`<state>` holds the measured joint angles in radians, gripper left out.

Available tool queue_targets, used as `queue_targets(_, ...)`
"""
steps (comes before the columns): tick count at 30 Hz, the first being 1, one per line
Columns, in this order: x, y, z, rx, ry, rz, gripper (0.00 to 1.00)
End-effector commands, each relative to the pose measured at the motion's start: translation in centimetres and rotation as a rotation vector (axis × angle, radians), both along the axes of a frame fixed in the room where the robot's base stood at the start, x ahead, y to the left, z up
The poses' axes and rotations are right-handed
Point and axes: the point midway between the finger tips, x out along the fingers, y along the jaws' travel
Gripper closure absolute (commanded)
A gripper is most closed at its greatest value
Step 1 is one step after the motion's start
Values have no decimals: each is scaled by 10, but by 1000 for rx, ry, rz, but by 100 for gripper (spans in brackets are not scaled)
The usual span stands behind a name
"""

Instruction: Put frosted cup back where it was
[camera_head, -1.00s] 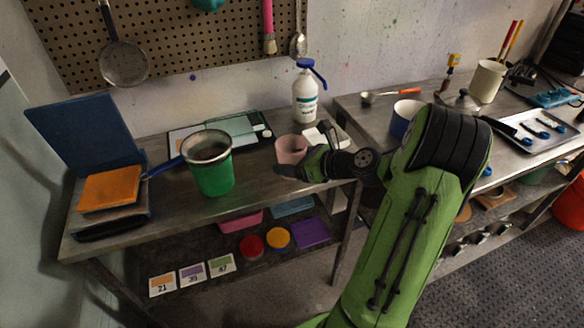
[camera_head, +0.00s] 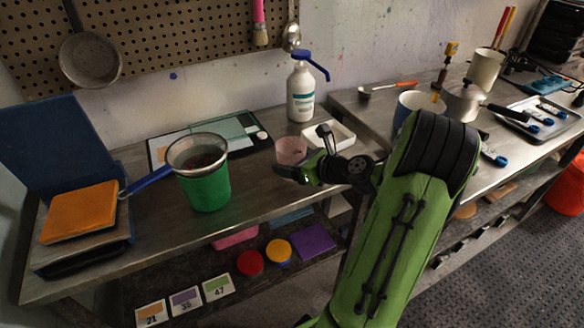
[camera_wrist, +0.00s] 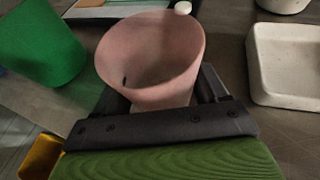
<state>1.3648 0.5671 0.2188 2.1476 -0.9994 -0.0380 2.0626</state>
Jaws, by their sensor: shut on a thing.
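The frosted cup (camera_head: 291,151) is pinkish and translucent, and it stands upright in my gripper (camera_head: 297,170) over the left bench. In the wrist view the cup (camera_wrist: 150,60) sits between the two dark fingers (camera_wrist: 165,100), which are shut on it. Its inside looks empty apart from a small dark mark on the wall. I cannot tell whether its base touches the bench top. The green bucket (camera_head: 205,185) with a strainer on top stands to the left of the cup.
A white tray (camera_head: 330,134) lies just right of and behind the cup. A white pump bottle (camera_head: 301,92) and a flat scale-like board (camera_head: 245,135) are behind. A blue cup (camera_head: 415,103) stands on the right bench. Bare bench (camera_head: 240,195) shows between bucket and gripper.

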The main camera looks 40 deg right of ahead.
Motion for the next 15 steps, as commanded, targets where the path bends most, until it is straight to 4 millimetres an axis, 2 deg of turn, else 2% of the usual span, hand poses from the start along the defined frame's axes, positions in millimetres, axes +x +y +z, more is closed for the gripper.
queue_targets(7,0,0,-1,1,2,0,65)
queue_targets(8,0,0,0,0,2,0,25)
queue_targets(12,0,0,0,0,2,0,3)
queue_targets(15,0,0,0,0,2,0,2)
